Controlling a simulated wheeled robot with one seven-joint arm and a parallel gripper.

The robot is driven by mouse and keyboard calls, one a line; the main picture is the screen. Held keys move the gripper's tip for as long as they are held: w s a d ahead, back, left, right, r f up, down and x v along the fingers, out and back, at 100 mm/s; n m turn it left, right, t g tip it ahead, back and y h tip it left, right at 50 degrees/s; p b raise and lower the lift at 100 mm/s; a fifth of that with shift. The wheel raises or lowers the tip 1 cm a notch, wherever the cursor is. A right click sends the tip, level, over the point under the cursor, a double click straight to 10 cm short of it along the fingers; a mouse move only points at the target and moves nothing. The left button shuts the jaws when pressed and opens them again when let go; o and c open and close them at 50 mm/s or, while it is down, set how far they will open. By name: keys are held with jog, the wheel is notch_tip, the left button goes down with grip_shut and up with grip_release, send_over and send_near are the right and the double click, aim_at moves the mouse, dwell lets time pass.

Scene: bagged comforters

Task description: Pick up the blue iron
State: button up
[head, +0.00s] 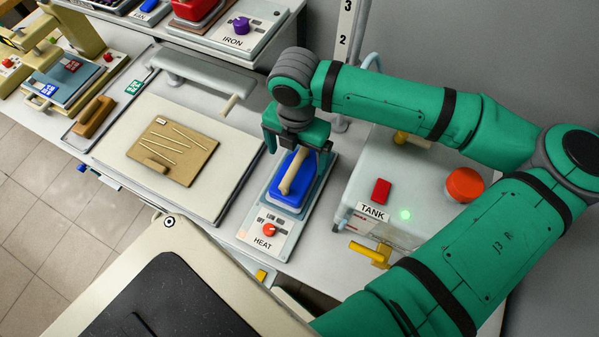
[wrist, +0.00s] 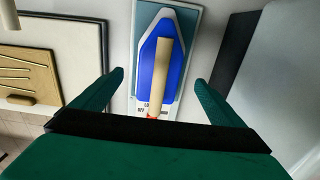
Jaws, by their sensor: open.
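The blue iron (head: 284,194) rests on a pale base plate with a red dial (head: 269,229) and a label reading HEAT. It has a tan, rod-like handle (head: 294,171) along its top. In the wrist view the blue iron (wrist: 155,70) lies ahead of my fingers, with its pointed end up in the picture and its handle (wrist: 161,77) near the middle. My gripper (head: 297,147) is open above the iron, its fingers apart. In the wrist view the fingers (wrist: 159,78) stand to either side of the handle, with nothing held between them.
A pressing board (head: 225,143) with a tan panel (head: 172,140) lies to the left. A grey tank unit (head: 416,199) with a red knob (head: 464,184) and yellow valve (head: 371,254) stands close on the right.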

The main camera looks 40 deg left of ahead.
jog(key=shift+w+f, duration=0.1)
jog(key=shift+f, duration=4.3)
jog(key=shift+r, duration=0.1)
jog(key=c, duration=1.2)
